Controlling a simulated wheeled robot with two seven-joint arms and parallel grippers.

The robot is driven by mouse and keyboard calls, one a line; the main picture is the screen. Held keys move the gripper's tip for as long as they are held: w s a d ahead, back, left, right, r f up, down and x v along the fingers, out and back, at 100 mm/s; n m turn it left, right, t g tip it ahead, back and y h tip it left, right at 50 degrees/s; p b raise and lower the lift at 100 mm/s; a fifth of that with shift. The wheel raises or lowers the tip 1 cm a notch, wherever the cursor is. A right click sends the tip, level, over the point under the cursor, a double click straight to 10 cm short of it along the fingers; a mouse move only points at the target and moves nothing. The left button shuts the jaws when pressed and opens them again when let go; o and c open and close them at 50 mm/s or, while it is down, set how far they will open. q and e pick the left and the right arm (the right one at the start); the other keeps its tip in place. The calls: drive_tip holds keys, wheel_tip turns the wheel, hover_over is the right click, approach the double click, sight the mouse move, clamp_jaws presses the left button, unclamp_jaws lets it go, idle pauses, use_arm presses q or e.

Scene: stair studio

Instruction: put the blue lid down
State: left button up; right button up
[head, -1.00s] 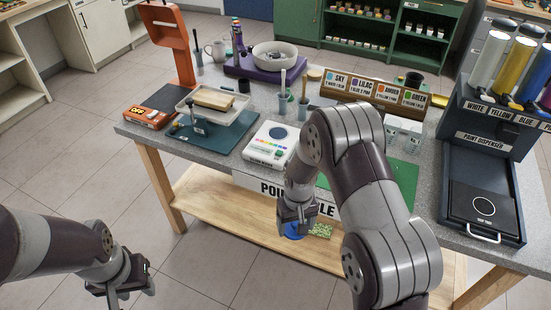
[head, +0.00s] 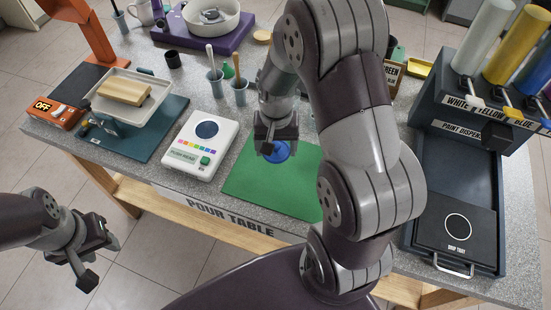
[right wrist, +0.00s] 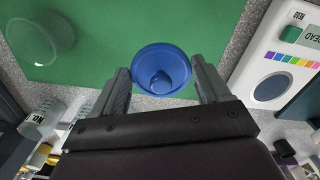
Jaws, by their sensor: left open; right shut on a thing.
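My right gripper (head: 268,148) is shut on the round blue lid (head: 280,153), over the far left part of the green mat (head: 260,190) on the table. In the right wrist view the blue lid (right wrist: 175,62) sits between the two fingers and a round knob shows in its middle. I cannot tell whether the lid touches the mat. My left gripper (head: 80,262) is open and empty, off the table at the lower left.
A clear round container (right wrist: 35,42) stands on the mat in the right wrist view. The white push-bead device (head: 198,145) is left of the mat. Cups with tools (head: 238,92) stand behind. The paint dispenser (head: 460,150) is at right. The mat's near left part is bare.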

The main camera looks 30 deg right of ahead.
drive_tip(key=s+d+r+m, duration=0.2)
drive_tip(key=s+d+m, duration=0.15)
drive_tip(key=s, duration=0.25)
drive_tip(key=m+b, duration=0.1)
drive_tip(key=m, duration=0.2)
hover_over(271, 168)
drive_tip(key=f, duration=0.5)
drive_tip(key=shift+s+d, duration=0.25)
drive_tip(key=shift+w+a+f, duration=0.15)
drive_tip(key=shift+w+f, duration=0.1)
wheel_tip(271, 168, down, 4)
drive_tip(key=shift+r, duration=0.1)
drive_tip(key=shift+w+f, duration=0.1)
drive_tip(key=shift+f, duration=0.1)
use_arm(q)
drive_tip(key=shift+d+f, duration=0.1)
drive_tip(key=shift+f, duration=0.65)
use_arm(e)
drive_tip(key=shift+r, duration=0.1)
